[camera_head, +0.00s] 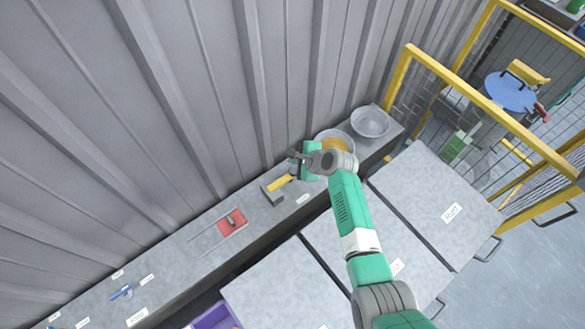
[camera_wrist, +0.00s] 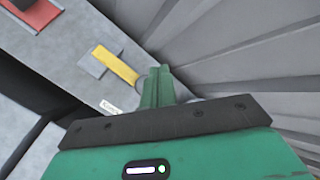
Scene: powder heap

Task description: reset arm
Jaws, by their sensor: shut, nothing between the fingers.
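My gripper (camera_head: 297,160) is at the end of my green arm, over the back shelf near the wall in the head view. In the wrist view its green fingers (camera_wrist: 156,84) are together with nothing between them. A bowl with yellow-orange powder (camera_head: 336,144) is just right of the gripper, partly hidden by my arm. A tool with a yellow handle (camera_head: 281,183) and a grey head lies on the shelf just left of the gripper. It also shows in the wrist view (camera_wrist: 115,66), apart from the fingers.
An empty clear bowl (camera_head: 370,122) stands at the shelf's right end. A red pad (camera_head: 232,222) with a dark object on it and a blue tool (camera_head: 122,292) lie further left. A corrugated wall (camera_head: 190,90) rises behind the shelf. A yellow guard frame (camera_head: 480,105) stands right.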

